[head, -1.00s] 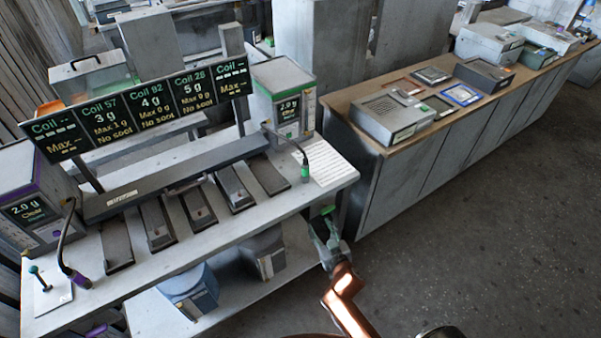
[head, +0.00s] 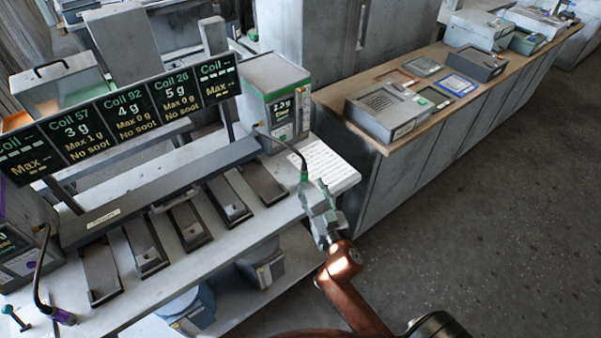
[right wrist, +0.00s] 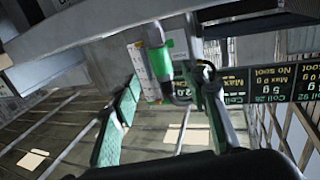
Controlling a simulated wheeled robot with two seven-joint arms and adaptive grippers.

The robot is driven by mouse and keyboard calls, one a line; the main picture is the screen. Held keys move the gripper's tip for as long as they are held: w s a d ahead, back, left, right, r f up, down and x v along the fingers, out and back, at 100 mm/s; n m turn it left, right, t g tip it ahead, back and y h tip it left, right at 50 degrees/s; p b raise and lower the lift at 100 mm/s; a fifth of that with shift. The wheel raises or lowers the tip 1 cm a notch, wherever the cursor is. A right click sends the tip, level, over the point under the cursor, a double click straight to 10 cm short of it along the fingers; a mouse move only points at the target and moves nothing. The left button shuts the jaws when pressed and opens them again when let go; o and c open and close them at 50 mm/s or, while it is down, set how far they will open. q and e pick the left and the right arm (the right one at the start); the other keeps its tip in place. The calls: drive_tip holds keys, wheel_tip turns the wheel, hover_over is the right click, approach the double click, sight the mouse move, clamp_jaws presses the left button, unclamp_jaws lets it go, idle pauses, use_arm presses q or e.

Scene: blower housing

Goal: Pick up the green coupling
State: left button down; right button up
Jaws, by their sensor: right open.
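The green coupling (head: 304,177) hangs at the end of a black cable from the green-trimmed box, near the right end of the bench. In the right wrist view the green coupling (right wrist: 160,62) shows ahead of and between the two fingers, with the dark cable bending beside it. My right gripper (head: 319,194) is open, right at the coupling in the head view. Its green-padded fingers stand apart in the right wrist view (right wrist: 168,95). I cannot tell whether either finger touches the coupling. My left gripper is not in view.
The green-trimmed box (head: 277,95) and a white printed sheet (head: 325,165) are close by on the bench (head: 225,240). A purple coupling (head: 62,316) is at the far left. A wood-topped counter (head: 400,135) stands to the right. Floor at the lower right is clear.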

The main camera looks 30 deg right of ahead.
sight(305, 179)
drive_tip(key=shift+w+d+r, duration=0.1)
drive_tip(key=shift+w, duration=0.75)
drive_tip(key=x, duration=0.2)
drive_tip(key=f+b+x, duration=0.1)
drive_tip(key=x, duration=0.1)
drive_tip(key=shift+w, duration=0.6)
drive_tip(key=shift+d+r, duration=0.1)
drive_tip(key=c, duration=0.5)
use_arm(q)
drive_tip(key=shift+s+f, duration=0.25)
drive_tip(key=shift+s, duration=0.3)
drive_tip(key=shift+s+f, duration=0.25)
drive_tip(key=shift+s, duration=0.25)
use_arm(e)
clamp_jaws()
